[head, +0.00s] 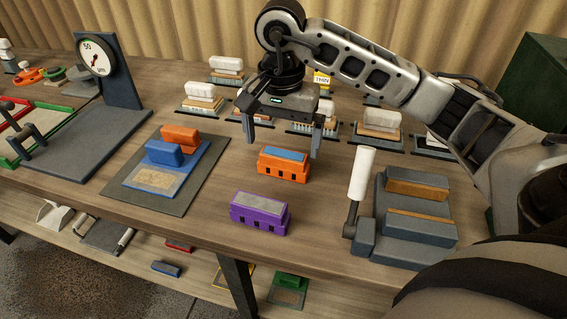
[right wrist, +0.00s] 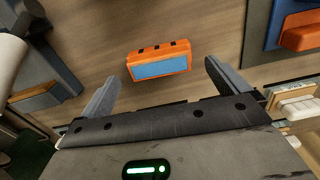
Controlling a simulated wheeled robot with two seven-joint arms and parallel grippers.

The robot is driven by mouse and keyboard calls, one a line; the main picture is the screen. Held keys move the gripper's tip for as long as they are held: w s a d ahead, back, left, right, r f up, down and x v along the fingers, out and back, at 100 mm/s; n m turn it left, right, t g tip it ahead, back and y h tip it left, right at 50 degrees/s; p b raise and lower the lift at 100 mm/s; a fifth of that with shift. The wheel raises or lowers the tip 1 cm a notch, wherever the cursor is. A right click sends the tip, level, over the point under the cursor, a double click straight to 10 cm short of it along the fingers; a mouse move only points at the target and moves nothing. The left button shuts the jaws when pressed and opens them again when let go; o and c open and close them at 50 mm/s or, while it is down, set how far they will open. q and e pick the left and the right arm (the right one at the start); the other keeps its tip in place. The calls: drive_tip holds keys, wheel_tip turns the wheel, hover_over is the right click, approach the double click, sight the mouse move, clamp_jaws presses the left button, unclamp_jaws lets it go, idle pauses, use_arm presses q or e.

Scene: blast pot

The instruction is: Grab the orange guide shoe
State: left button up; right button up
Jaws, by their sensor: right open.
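An orange block-shaped shoe (head: 283,172) with a blue-grey top pad and dark slots along its side stands on the wooden bench. It also shows in the right wrist view (right wrist: 160,50). My right gripper (head: 283,142) is open and empty, just behind and above this shoe. In the right wrist view the shoe lies beyond and between the spread fingers (right wrist: 160,82), apart from both. Another orange block (head: 180,135) sits beside a blue block (head: 165,153) on the left mat. My left gripper is not in view.
A purple slotted shoe (head: 259,213) stands just in front. A grey fixture (head: 404,236) and a white-handled tool (head: 361,175) stand to the right. Several brushes and blocks line the back. A dial gauge (head: 95,57) stands at left. The bench is bare around both shoes.

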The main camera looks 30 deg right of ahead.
sight(283, 153)
drive_tip(key=f, duration=0.5)
drive_tip(key=shift+d+p, duration=0.2)
drive_tip(key=shift+p, duration=0.15)
drive_tip(key=shift+w, duration=0.1)
drive_tip(key=c, duration=1)
